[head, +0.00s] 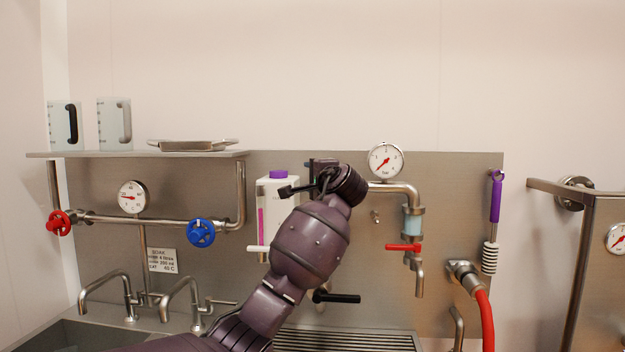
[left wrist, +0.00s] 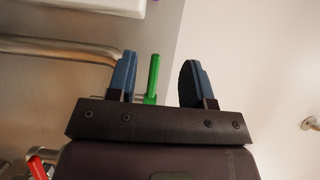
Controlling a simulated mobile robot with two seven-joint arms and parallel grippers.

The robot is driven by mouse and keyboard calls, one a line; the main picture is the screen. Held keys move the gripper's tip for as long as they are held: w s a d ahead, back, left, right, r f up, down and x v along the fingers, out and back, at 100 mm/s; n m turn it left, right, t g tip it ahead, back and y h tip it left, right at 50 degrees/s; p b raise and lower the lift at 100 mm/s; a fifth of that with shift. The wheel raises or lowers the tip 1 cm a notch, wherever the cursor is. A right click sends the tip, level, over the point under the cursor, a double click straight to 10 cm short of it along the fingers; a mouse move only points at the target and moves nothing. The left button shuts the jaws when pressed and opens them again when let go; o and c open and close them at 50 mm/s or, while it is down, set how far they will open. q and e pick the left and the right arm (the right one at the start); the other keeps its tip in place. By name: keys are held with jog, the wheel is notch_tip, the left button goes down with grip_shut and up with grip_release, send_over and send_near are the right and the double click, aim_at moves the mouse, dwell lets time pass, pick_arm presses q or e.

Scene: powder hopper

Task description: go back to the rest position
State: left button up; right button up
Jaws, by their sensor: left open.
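My left gripper (head: 308,180) is raised in front of the steel back panel, beside the white dispenser with a purple cap. In the left wrist view its two blue fingers (left wrist: 160,72) stand apart, so it is open. A thin green rod (left wrist: 152,78) shows in the gap between the fingers. I cannot tell whether it is between them or behind them; nothing is gripped. My left arm comes up from the bottom left across the middle of the head view. My right gripper is not in view.
The white dispenser (head: 277,215) is close behind the gripper. A pressure gauge (head: 386,160) and a pipe with a red lever (head: 404,247) are to the right. A shelf (head: 140,154) with two jugs and a tray is at left. Taps (head: 128,290) stand below it.

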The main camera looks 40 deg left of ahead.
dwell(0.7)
pick_arm(q)
jog(key=s+d+f+h, duration=0.2)
jog(key=s+d+f, duration=0.15)
jog(key=f, duration=0.85)
jog(key=s+d+f+h, duration=0.3)
jog(key=s+f, duration=0.2)
jog(key=f, duration=0.6)
jog(key=s+d+f+h, duration=0.2)
jog(key=s+d+f, duration=0.15)
jog(key=f, duration=0.85)
jog(key=s+d+f+n+g+h, duration=0.25)
jog(key=s+d+f, duration=0.2)
jog(key=s, duration=0.65)
jog(key=s+d+f+n+g+h, duration=0.1)
jog(key=s+d+f+h, duration=0.3)
jog(key=s, duration=0.7)
jog(key=s+d+f+n+g+h, duration=0.15)
jog(key=s+d+f, duration=0.35)
jog(key=s, duration=0.6)
jog(key=w+a+f+t, duration=0.1)
jog(key=w+f+t, duration=0.6)
jog(key=f, duration=0.4)
jog(key=shift+w+f+t+h, duration=0.15)
jog(key=shift+w+t+h, duration=0.15)
jog(key=shift+w+t, duration=0.1)
